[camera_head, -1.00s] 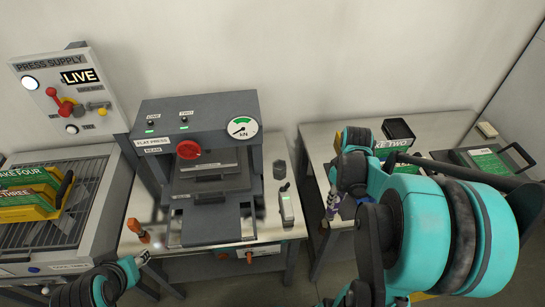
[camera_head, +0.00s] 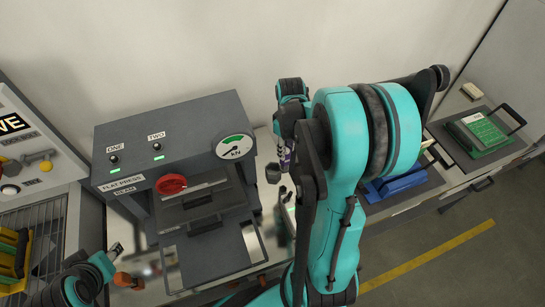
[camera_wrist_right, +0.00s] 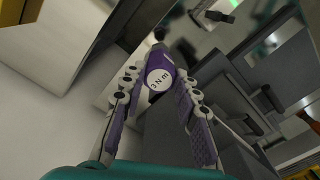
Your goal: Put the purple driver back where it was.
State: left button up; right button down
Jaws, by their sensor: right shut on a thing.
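The purple driver shows in the right wrist view as a purple body with a white "N m" label (camera_wrist_right: 160,77) and a dark end. My right gripper (camera_wrist_right: 158,73) is shut on it, with purple-padded fingers on both sides. In the head view my right gripper (camera_head: 284,156) is just right of the flat press, above the bench; the driver is hard to separate from the fingers there. My left gripper (camera_head: 115,250) is low on the left, near an orange-handled tool (camera_head: 128,281); its jaws are too small to read.
The flat press (camera_head: 180,150) with red knob and kN gauge fills the middle bench. A dark grey item (camera_head: 273,174) stands close beside my right gripper. A blue item (camera_head: 395,183) and a green-topped item (camera_head: 484,130) lie on the right. My right arm hides much of the bench.

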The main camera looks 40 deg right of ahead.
jog(key=w+a+f+b, duration=0.1)
jog(key=w+f+b, duration=0.1)
jog(key=w+f, duration=0.3)
notch_tip(320, 180, down, 2)
jog(key=shift+a, duration=0.15)
jog(key=shift+f+b, duration=0.1)
jog(key=shift+b, duration=0.3)
jog(key=c, duration=1.1)
grip_release()
jog(key=shift+c, duration=0.2)
